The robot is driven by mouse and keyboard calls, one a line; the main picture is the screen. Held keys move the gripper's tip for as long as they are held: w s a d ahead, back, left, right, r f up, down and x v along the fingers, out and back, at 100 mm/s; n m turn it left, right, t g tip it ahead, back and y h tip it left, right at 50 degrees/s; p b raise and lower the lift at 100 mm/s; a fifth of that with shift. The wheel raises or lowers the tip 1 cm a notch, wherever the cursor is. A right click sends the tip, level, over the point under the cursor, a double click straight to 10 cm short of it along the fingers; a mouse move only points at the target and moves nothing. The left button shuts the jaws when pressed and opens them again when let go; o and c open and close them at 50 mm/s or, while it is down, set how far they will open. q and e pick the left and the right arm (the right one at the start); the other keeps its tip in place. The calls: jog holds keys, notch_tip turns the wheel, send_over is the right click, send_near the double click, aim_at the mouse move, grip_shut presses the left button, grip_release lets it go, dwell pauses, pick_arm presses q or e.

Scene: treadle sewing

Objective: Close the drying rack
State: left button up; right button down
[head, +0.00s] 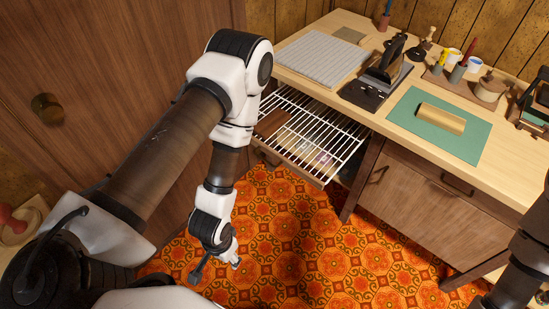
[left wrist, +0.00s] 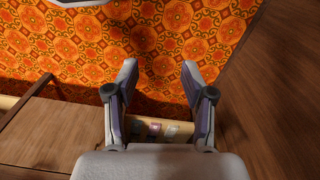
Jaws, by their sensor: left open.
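The drying rack (head: 312,135) is a white wire grid in a wooden frame, pulled out from under the worktop on the left of the desk. Its front edge (head: 295,168) faces the floor area, and small coloured cards show beneath the wires. My left gripper (head: 216,271) is in front of the rack and apart from it, hanging over the patterned carpet. In the left wrist view the left gripper (left wrist: 160,68) has its fingers spread with nothing held. A pale edge with small coloured pieces (left wrist: 165,130) shows between the fingers' bases. My right gripper is out of view.
A wooden door (head: 100,90) with a round knob (head: 47,108) stands at left. The worktop holds a grey ribbed board (head: 322,60), a dark press (head: 385,75), a green mat (head: 440,125) with a brass roller (head: 442,118), and several pots. Carpet (head: 320,240) before the rack is clear.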

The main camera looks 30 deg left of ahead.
pick_arm(q)
jog(key=w+m+t, duration=0.1)
jog(key=m, duration=0.1)
jog(key=shift+w+d+m, duration=0.1)
jog(key=shift+w+m, duration=0.3)
jog(key=c, duration=0.6)
jog(key=w+m+t, duration=0.1)
jog(key=w+m, duration=0.1)
jog(key=w+d+r+m+t+h, duration=0.1)
jog(key=w+m, duration=0.1)
jog(key=m, duration=0.1)
jog(key=w+d+m+t, duration=0.1)
jog(key=w+m, duration=0.1)
jog(key=shift+r+m+t+h+b, duration=0.2)
jog(key=shift+m+t+h+b, duration=0.1)
jog(key=shift+m+b, duration=0.1)
grip_shut()
jog(key=m+t+h+b, duration=0.2)
jog(key=m+t+b, duration=0.7)
jog(key=b, duration=0.5)
send_near(294, 168)
jog(key=b+x, duration=0.1)
jog(key=x, duration=0.5)
jog(key=shift+w+d, duration=0.1)
jog(key=shift+d, duration=0.05)
jog(key=shift+w, duration=0.3)
